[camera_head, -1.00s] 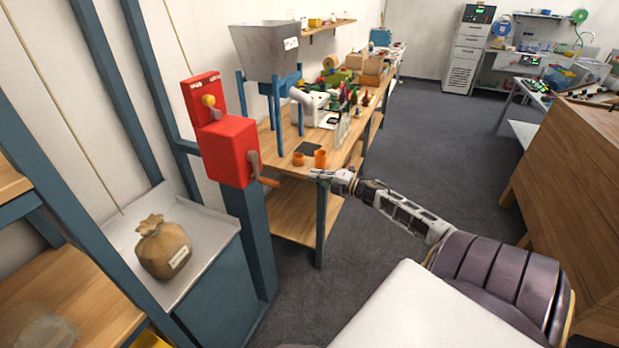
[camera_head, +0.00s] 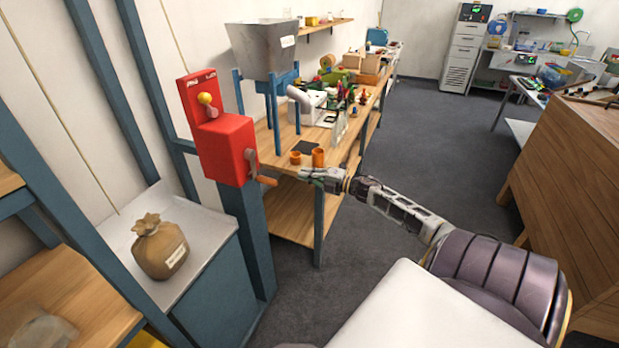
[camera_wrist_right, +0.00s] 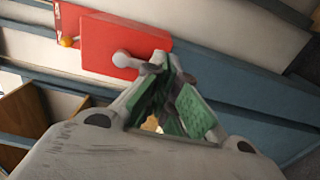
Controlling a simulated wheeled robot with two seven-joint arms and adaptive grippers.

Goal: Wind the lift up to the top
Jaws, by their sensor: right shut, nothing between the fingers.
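The lift winch is a red box (camera_head: 228,148) on a blue post. A crank with an orange handle (camera_head: 266,181) sticks out from its right side. A yellow-knobbed lever (camera_head: 206,99) sits on the red plate above. The lift platform (camera_head: 196,238) is a grey tray holding a tied brown sack (camera_head: 160,248). My right gripper (camera_head: 306,174) is shut and empty, a short way right of the crank handle and apart from it. In the right wrist view the green-padded fingers (camera_wrist_right: 172,98) point toward the red box (camera_wrist_right: 112,45). The orange handle is not clear there. My left gripper is out of view.
A wooden workbench (camera_head: 285,203) stands behind the crank, with two orange cups (camera_head: 317,157) near its front edge and a grey hopper (camera_head: 265,50). A wooden shelf (camera_head: 75,290) is at the left. A wooden cabinet (camera_head: 575,190) stands at the right. Grey floor lies open between.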

